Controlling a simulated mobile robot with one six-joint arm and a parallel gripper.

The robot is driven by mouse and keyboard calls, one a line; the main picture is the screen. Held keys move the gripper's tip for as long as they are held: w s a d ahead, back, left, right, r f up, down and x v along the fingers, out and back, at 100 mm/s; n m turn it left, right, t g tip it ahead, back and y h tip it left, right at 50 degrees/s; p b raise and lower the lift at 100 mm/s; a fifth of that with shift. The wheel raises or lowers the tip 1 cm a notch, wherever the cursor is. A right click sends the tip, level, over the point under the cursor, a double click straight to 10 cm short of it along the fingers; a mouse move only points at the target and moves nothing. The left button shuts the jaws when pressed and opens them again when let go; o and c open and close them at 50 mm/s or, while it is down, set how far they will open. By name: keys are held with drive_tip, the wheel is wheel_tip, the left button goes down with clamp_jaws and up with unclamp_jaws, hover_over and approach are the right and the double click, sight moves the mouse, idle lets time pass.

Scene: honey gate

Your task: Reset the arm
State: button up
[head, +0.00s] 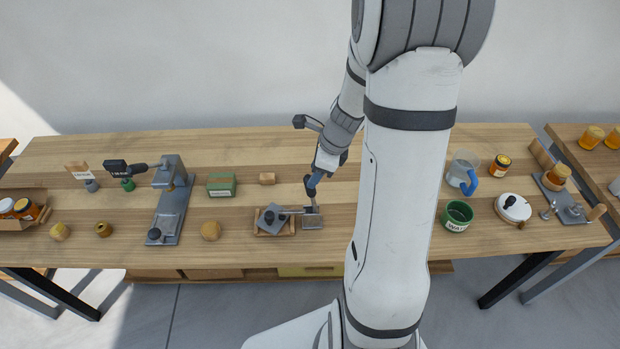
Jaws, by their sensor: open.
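My arm rises in front of the wooden workbench (370,150) in the head view, bends over at the top and reaches down to the middle of the bench. A thin bar runs between the device and the spot below my gripper. I cannot tell whether my gripper touches it.
A grey stand (172,205), a green box (221,184) and small wooden pieces are on the left. A jug with a blue handle (463,170), a green tub (457,215), a white round container (513,207) and a honey jar (500,165) are on the right. The bench's back strip is mostly clear.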

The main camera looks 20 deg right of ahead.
drive_tip(key=shift+s+d+r, duration=0.15)
drive_tip(key=shift+r, duration=0.3)
drive_tip(key=s+a+r+n+h+b, duration=0.1)
drive_tip(key=s+a+r+n, duration=0.2)
drive_tip(key=s+n, duration=0.2)
drive_tip(key=s+a+r+n+h+b, duration=0.1)
drive_tip(key=s+a+r+n+b, duration=0.1)
drive_tip(key=n, duration=0.9)
drive_tip(key=s+a+r+n+t+h+b, duration=0.1)
drive_tip(key=s+a+r+n, duration=0.3)
drive_tip(key=s+r+n, duration=0.2)
drive_tip(key=s+n, duration=0.2)
drive_tip(key=s, duration=0.1)
drive_tip(key=shift+r, duration=0.15)
